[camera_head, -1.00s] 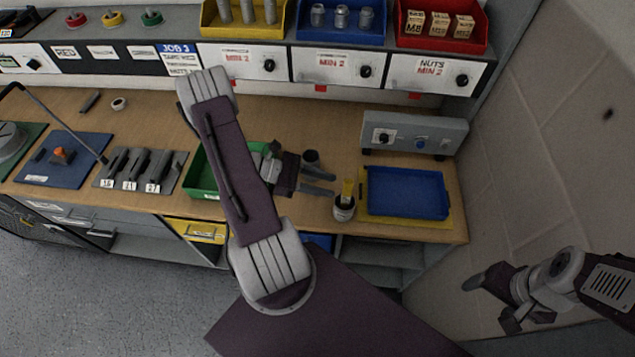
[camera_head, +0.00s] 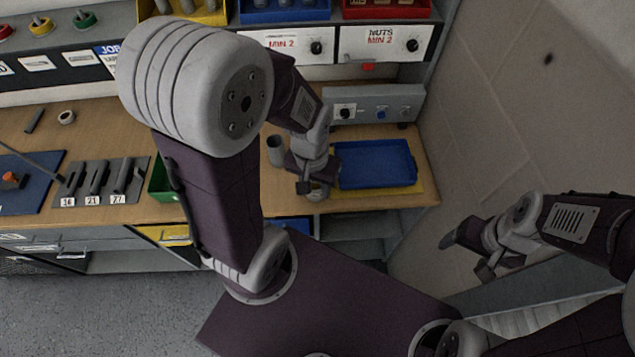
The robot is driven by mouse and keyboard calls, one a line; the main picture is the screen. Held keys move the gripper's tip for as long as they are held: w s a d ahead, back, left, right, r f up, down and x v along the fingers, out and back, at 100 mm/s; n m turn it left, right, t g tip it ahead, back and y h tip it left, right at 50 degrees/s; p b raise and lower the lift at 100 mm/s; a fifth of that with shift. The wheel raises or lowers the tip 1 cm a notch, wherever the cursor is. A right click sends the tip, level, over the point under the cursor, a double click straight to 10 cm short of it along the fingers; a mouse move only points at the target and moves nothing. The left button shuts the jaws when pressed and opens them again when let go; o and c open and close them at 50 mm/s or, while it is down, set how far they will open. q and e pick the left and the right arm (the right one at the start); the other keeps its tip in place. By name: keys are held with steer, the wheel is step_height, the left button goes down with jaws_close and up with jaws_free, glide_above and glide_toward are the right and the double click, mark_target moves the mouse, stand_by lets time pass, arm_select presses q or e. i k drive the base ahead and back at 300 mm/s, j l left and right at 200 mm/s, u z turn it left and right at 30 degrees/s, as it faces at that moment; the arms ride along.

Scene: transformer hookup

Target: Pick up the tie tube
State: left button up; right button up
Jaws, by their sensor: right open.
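A grey upright cylinder (camera_head: 276,150), which looks like the tie tube, stands on the wooden bench left of the blue tray. My left arm arches over the bench, and its gripper (camera_head: 306,186) points down just right of and in front of the tube, apart from it in the picture. Its fingers are small and partly covered, so I cannot tell their opening. A small white pot (camera_head: 318,196) is partly hidden behind this gripper. My right gripper (camera_head: 467,257) is open and empty, off the bench at the right, in front of the wall.
A blue tray (camera_head: 375,181) on a yellow mat lies right of the left gripper. A grey control box (camera_head: 365,108) stands behind it. My left arm partly hides a green bin (camera_head: 160,183).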

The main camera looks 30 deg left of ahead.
mark_target(275, 143)
steer(key=u, duration=1.45)
steer(key=k+l+u, duration=0.2)
steer(key=k, duration=0.2)
steer(key=j, duration=0.1)
